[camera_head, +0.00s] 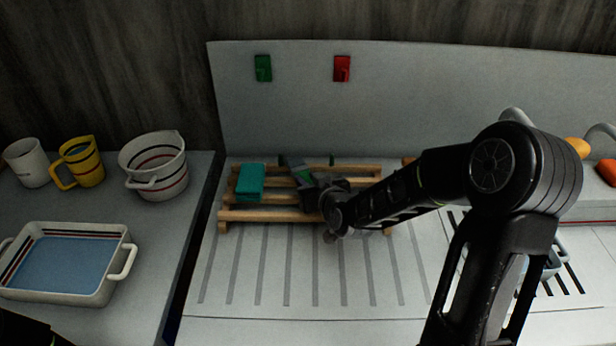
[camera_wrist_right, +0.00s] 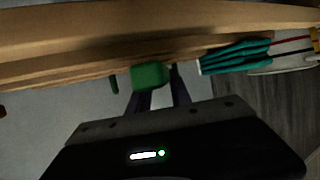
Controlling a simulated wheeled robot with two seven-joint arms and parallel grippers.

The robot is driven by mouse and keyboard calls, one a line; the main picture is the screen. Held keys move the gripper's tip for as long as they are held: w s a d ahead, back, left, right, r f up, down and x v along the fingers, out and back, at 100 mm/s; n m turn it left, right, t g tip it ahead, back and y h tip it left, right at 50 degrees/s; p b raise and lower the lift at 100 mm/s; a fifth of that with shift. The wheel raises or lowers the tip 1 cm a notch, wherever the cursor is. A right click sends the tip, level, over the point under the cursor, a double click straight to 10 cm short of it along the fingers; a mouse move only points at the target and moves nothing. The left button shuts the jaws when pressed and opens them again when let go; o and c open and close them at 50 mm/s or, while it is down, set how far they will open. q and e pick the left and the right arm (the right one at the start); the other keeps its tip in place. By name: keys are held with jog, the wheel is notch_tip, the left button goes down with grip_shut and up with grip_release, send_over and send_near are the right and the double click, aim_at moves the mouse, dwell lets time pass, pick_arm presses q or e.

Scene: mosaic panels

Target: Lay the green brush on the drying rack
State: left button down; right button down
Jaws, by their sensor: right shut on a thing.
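The wooden slatted drying rack (camera_head: 268,215) stands on the ridged drainboard near the back panel. My right gripper (camera_head: 303,176) is over the rack's middle and shut on the green brush (camera_wrist_right: 150,76). In the right wrist view the brush's green part shows at the gripper's fingertips (camera_wrist_right: 160,92), close to the rack's slats (camera_wrist_right: 200,22). In the head view the gripper and wrist hide most of the brush, and I cannot tell whether it touches the slats.
A teal item (camera_head: 250,181) lies on the rack's left part, left of the gripper. Mugs, a white bucket (camera_head: 155,166) and a water-filled basin (camera_head: 108,297) stand left. The front drainboard is clear.

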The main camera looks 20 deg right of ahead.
jog(key=shift+f+b, duration=0.7)
jog(key=shift+f, duration=0.05)
dwell(0.4)
jog(key=c, duration=1.1)
grip_release()
jog(key=shift+s, duration=0.1)
jog(key=b+v, duration=0.1)
jog(key=v, duration=0.5)
jog(key=shift+s+r, duration=0.2)
jog(key=shift+s, duration=0.1)
jog(key=shift+s+r, duration=0.15)
jog(key=shift+s, duration=0.35)
